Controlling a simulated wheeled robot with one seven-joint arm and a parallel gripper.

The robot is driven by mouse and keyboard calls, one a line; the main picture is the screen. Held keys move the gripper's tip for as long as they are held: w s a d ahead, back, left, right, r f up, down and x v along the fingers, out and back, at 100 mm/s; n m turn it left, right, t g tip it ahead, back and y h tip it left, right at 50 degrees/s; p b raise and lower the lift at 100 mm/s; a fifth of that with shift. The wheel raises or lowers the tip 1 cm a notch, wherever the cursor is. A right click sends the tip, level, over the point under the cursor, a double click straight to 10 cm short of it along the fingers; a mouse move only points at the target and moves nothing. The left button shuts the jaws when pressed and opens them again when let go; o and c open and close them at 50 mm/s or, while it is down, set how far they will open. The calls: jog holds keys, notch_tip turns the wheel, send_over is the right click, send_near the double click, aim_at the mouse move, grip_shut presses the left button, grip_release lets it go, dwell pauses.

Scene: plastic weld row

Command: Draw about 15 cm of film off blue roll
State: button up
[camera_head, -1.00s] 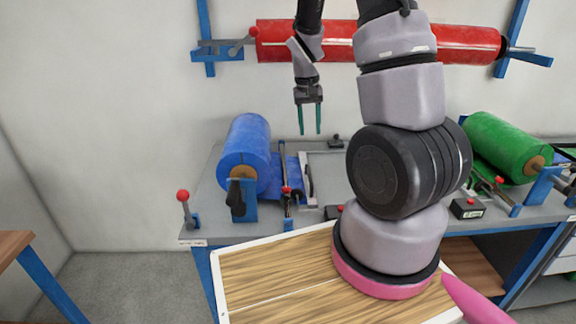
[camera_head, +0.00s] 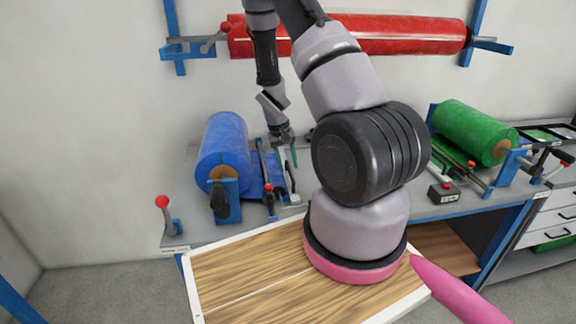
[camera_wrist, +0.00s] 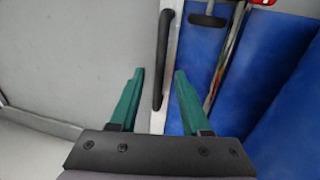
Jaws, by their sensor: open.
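The blue roll (camera_head: 224,150) lies on its blue stand at the left of the grey workbench. A flat strip of blue film (camera_head: 256,172) comes off its right side. In the wrist view the blue film (camera_wrist: 215,62) lies to the right, with a metal bar across it. My gripper (camera_head: 286,158) points down over the bench, to the right of the roll and close to the film's free end. In the wrist view my gripper (camera_wrist: 160,75) has its two green fingers apart, with a black handle bar beyond them. I see nothing held between them.
A red-knobbed bar (camera_head: 268,187) runs beside the roll. A red-knobbed lever (camera_head: 163,203) stands at the bench's left corner. A red roll (camera_head: 400,35) hangs on the wall. A green roll (camera_head: 475,130) sits to the right, beside a small black box (camera_head: 443,193).

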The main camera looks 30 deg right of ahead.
jog(key=shift+d+f, duration=0.1)
jog(key=shift+f, duration=0.25)
grip_shut()
dwell(1.2)
